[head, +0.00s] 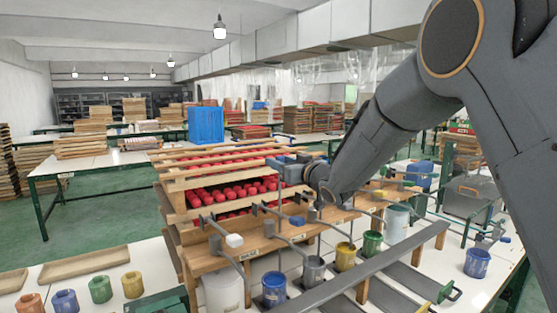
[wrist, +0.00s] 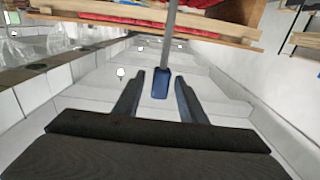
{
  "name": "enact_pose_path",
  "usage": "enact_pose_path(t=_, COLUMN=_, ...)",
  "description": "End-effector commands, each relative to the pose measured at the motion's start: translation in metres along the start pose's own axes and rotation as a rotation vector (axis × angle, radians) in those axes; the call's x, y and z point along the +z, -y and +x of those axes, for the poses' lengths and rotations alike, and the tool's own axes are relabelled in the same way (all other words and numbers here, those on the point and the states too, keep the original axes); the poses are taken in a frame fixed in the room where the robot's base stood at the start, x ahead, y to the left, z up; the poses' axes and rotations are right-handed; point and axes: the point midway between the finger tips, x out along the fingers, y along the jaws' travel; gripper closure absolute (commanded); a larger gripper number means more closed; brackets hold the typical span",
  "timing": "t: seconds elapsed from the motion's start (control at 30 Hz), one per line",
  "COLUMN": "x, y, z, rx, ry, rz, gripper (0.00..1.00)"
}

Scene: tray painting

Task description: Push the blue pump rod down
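In the wrist view, which appears upside down, a blue block (wrist: 160,84) sits at the end of a thin grey rod (wrist: 171,35). The block shows between the two fingers of my gripper (wrist: 160,78), with a gap on each side. My gripper is open and does not hold it. In the head view, my gripper (head: 284,168) is in front of the rack, above the row of rods. A blue block (head: 297,221) shows on a grey rod below it. I cannot tell if it is the same block.
A white block (head: 234,240) on another rod is to the left. Blue (head: 274,290), yellow (head: 345,257) and green (head: 372,244) pots stand below. A long grey bar (head: 345,285) crosses in front.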

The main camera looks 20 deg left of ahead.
Motion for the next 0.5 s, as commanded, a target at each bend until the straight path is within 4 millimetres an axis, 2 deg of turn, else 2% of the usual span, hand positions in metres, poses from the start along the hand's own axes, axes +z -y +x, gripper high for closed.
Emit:
enact_pose_path(t=0.3, x=0.0008, y=0.0, z=0.0024, rx=0.0, ry=0.001, rz=0.0, gripper=0.62)
enact_pose_path(t=0.5, x=0.0007, y=0.0001, z=0.0023, rx=0.0, ry=0.001, rz=0.0, gripper=0.96)
